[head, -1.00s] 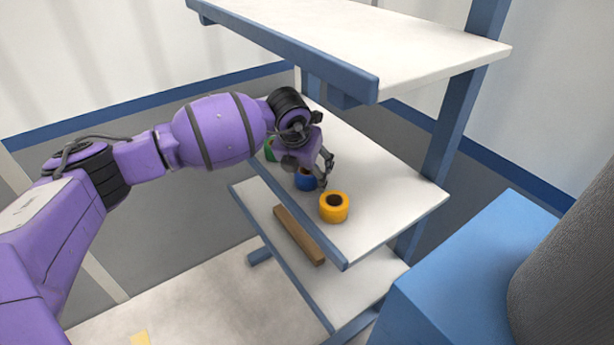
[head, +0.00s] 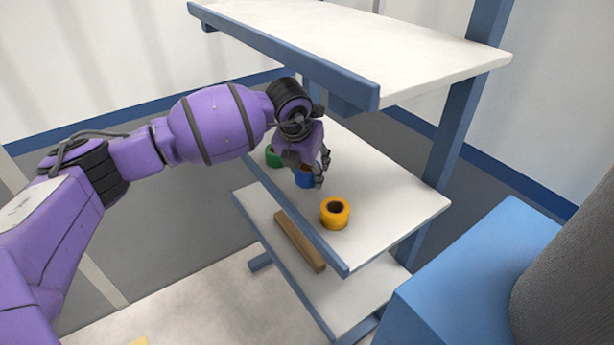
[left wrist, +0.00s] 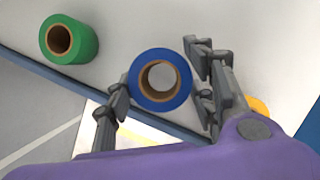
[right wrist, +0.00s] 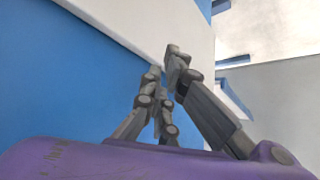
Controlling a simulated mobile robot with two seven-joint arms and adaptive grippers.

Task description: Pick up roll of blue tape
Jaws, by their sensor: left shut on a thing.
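The roll of blue tape (head: 304,180) stands on the middle shelf, between a green roll and a yellow roll. In the left wrist view the blue roll (left wrist: 160,80) shows from above, with its brown core and open hole. My left gripper (head: 308,172) is over it from above, with its fingers (left wrist: 162,92) shut on its opposite sides. In the head view the gripper partly hides the roll. My right gripper (right wrist: 163,68) shows only in its own wrist view, fingertips close together with nothing visible between them. Whether it is fully shut is unclear.
The green tape roll (head: 273,157) stands close on the left, and the yellow roll (head: 335,213) nearer the front. A brown bar (head: 299,240) lies on the lower shelf. A blue box (head: 470,270) stands at the right.

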